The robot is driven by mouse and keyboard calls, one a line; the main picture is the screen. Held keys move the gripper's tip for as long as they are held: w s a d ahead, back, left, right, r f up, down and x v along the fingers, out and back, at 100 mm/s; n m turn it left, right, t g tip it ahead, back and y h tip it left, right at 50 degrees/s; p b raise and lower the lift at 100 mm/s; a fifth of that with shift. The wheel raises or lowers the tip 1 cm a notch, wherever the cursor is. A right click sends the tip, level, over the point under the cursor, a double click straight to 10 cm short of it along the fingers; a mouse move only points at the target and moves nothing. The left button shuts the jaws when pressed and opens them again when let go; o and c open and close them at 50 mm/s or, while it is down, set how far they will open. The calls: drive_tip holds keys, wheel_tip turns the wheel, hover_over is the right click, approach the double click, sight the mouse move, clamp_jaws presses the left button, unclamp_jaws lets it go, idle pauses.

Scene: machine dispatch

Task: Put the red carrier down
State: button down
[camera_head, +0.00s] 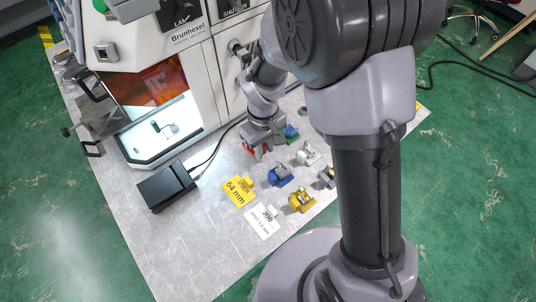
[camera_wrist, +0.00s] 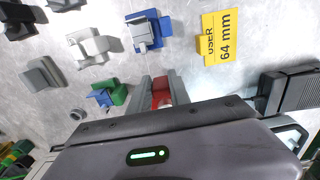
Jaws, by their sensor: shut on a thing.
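My gripper (camera_head: 258,150) is above the grey table, left of the loose carriers in the head view. In the wrist view my gripper (camera_wrist: 161,92) is shut on the red carrier (camera_wrist: 161,96), which sits between the two grey fingers and is mostly hidden by the gripper body. A bit of the red carrier (camera_head: 248,149) also shows at the fingers in the head view. I cannot tell whether its underside touches the table.
A blue carrier (camera_head: 279,175), a yellow carrier (camera_head: 302,200), a white carrier (camera_head: 307,154) and a green carrier (camera_head: 291,133) stand nearby. A yellow "64 mm" card (camera_head: 237,191), a white card (camera_head: 262,221) and a black box (camera_head: 166,187) lie left. The machine (camera_head: 190,70) stands behind.

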drive_tip(key=shift+d+f+b, duration=0.3)
drive_tip(key=shift+f+b, duration=0.35)
drive_tip(key=shift+f, duration=0.4)
drive_tip(key=shift+d+f+b, duration=0.25)
drive_tip(key=shift+f+b, duration=0.35)
drive_tip(key=shift+f, duration=0.4)
drive_tip(key=c, duration=1.2)
unclamp_jaws()
drive_tip(key=shift+r, duration=0.2)
